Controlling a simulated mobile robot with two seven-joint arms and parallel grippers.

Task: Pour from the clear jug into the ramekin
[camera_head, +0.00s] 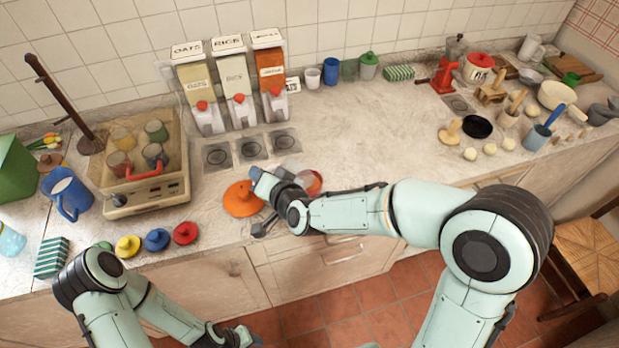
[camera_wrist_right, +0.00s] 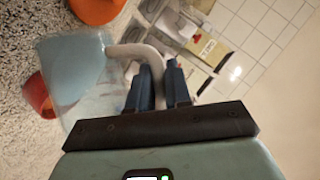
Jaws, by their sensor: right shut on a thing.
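The clear jug (camera_wrist_right: 85,85), with pale blue contents, fills the left of the right wrist view. My right gripper (camera_wrist_right: 157,90) is shut on its curved handle. In the head view my right gripper (camera_head: 268,190) is over the front of the counter, and the jug is mostly hidden or hard to make out there. A red ramekin (camera_head: 313,182) sits just right of that gripper, partly covered by my arm. The ramekin (camera_wrist_right: 40,95) shows close beside the jug in the wrist view. I cannot tell the jug's exact tilt. My left gripper (camera_head: 232,337) is low at the bottom edge, its fingers unclear.
An orange lid-like disc (camera_head: 242,199) lies left of my right gripper. Three dispensers (camera_head: 238,85) stand behind. A coffee-machine-like unit with cups (camera_head: 145,185), a blue pitcher (camera_head: 72,195) and small coloured knobbed lids (camera_head: 157,240) are at left. The counter centre-right (camera_head: 370,125) is clear.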

